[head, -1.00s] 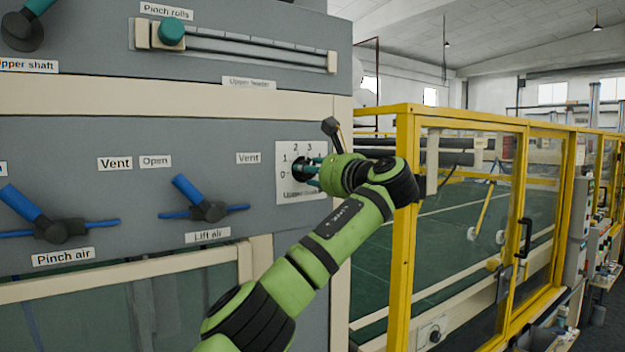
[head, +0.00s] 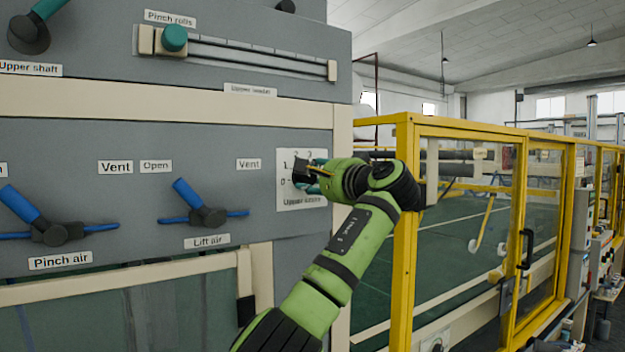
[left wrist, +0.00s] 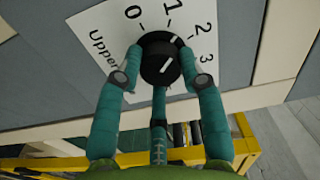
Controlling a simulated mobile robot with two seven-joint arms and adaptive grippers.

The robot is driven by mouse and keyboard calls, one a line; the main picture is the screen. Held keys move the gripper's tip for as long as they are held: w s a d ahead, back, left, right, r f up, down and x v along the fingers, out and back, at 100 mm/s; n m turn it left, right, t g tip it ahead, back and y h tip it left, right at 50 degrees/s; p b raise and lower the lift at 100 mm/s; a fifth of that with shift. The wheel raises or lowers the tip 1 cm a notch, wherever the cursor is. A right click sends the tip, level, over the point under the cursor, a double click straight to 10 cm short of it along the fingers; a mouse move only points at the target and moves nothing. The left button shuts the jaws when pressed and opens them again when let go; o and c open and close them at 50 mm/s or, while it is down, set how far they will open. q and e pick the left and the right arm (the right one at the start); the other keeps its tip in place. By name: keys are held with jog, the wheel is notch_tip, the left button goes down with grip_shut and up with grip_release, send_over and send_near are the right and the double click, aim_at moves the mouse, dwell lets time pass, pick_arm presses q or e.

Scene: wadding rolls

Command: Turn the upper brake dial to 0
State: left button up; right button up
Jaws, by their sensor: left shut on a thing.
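The upper brake dial is a black round knob (left wrist: 160,58) on a white plate (left wrist: 106,40) marked 0 to 3. It also shows, partly hidden, in the head view (head: 300,170). White lines on the knob point roughly between 1 and 2; the exact setting is hard to tell. My left gripper (left wrist: 160,52) is shut on the knob, with one teal finger on each side and a third below it. In the head view my left gripper (head: 318,174) covers the plate's right part. My right gripper is not in view.
Blue-handled valves for lift air (head: 205,205) and pinch air (head: 48,222) sit left on the grey panel. A slider (head: 240,52) with a teal knob is above. A yellow-framed guard (head: 405,225) with clear panes stands close to my arm's right.

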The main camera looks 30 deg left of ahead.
pick_arm(q)
jog(key=n, duration=0.6)
jog(key=shift+r+n, duration=0.1)
jog(key=shift+n, duration=0.2)
jog(key=n, duration=0.3)
jog(key=n+p, duration=0.1)
jog(key=n, duration=0.1)
jog(key=shift+r, duration=0.3)
jog(key=shift+s+n, duration=0.1)
jog(key=shift+n, duration=0.3)
jog(key=o, duration=1.1)
jog(key=shift+f, duration=0.1)
jog(key=shift+o, duration=0.2)
jog(key=shift+d+f, duration=0.1)
jog(key=v, duration=1.1)
jog(key=shift+d, duration=0.35)
